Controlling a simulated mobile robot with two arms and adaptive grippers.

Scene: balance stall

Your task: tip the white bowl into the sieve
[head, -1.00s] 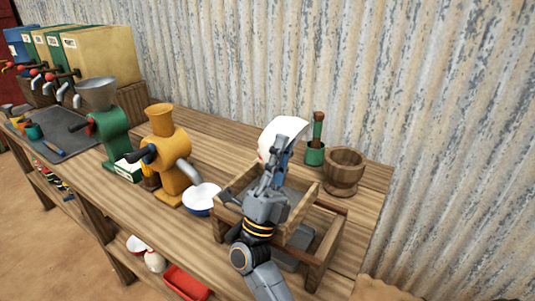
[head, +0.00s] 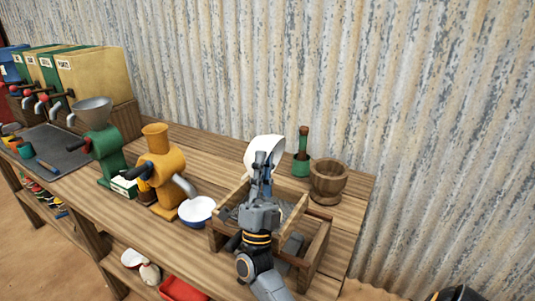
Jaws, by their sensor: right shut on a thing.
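My right gripper (head: 262,160) is shut on a white bowl (head: 263,145). The bowl is tipped steeply on its side, above the far part of the wooden-framed sieve (head: 232,192). My gripper and wrist hide part of the bowl and the middle of the sieve, so I cannot see what is in the bowl or falling from it. The sieve's grey mesh shows only in small patches. My left gripper is not in view.
A wooden tray (head: 318,255) sits under and right of the sieve. A blue-and-white bowl (head: 197,211) sits left by the orange grinder (head: 160,170). A green grinder (head: 103,145) stands further left.

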